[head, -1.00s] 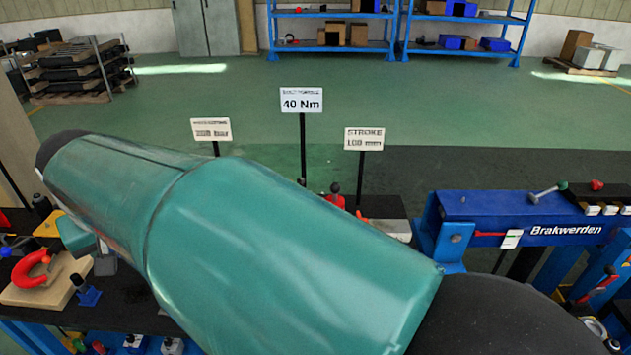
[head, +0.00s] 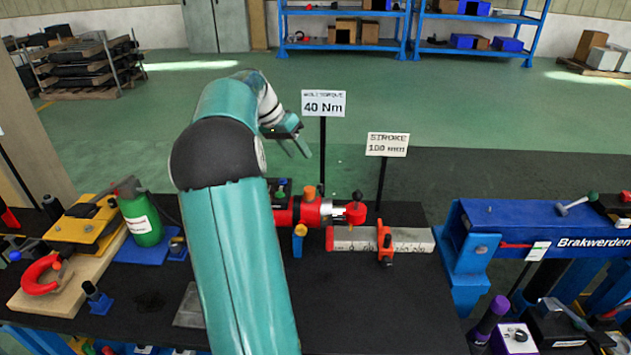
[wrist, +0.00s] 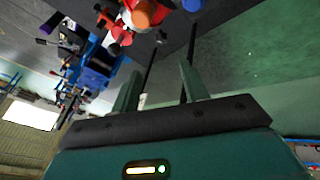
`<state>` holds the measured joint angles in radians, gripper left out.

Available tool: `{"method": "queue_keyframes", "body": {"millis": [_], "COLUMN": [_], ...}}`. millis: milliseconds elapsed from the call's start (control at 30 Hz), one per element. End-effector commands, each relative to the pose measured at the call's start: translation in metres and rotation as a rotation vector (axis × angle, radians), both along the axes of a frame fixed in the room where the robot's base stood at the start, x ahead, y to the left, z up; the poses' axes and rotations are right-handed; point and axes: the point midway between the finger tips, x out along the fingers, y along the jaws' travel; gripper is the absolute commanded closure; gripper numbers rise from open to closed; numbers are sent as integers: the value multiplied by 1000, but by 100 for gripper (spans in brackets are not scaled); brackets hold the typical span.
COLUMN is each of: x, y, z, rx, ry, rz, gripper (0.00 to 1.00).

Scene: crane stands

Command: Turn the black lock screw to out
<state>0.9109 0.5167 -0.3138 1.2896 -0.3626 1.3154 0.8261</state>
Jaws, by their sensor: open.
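My gripper (head: 297,146) is raised in the air, above and behind the bench in the head view, with its fingers apart and empty. The wrist view shows the open gripper (wrist: 160,85) too. A red cylinder (head: 310,208) lies on the black bench beside a pale scale bar (head: 358,238), which carries an orange slider (head: 384,245). Red parts (wrist: 122,32) show at the top of the wrist view. My arm hides part of the bench.
A green bottle (head: 142,220) and a yellow clamped plate (head: 85,225) stand at the left. Sign posts, one reading 40 Nm (head: 324,103) and one reading STROKE (head: 387,144), rise behind the bench. A blue beam (head: 520,222) is at the right.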

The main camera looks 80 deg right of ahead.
Motion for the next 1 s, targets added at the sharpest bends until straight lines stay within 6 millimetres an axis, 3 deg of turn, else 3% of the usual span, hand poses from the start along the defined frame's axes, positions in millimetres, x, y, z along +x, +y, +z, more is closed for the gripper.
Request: {"method": "queue_keyframes", "body": {"millis": [633,800,1000], "x": [-41,-48,-49], "y": [-27,-31,-32], "z": [-100,-114,-118], "rx": [4,3,1], "ry": [1,-1,-2], "rz": [7,8,9], "gripper": [55,55,55]}}
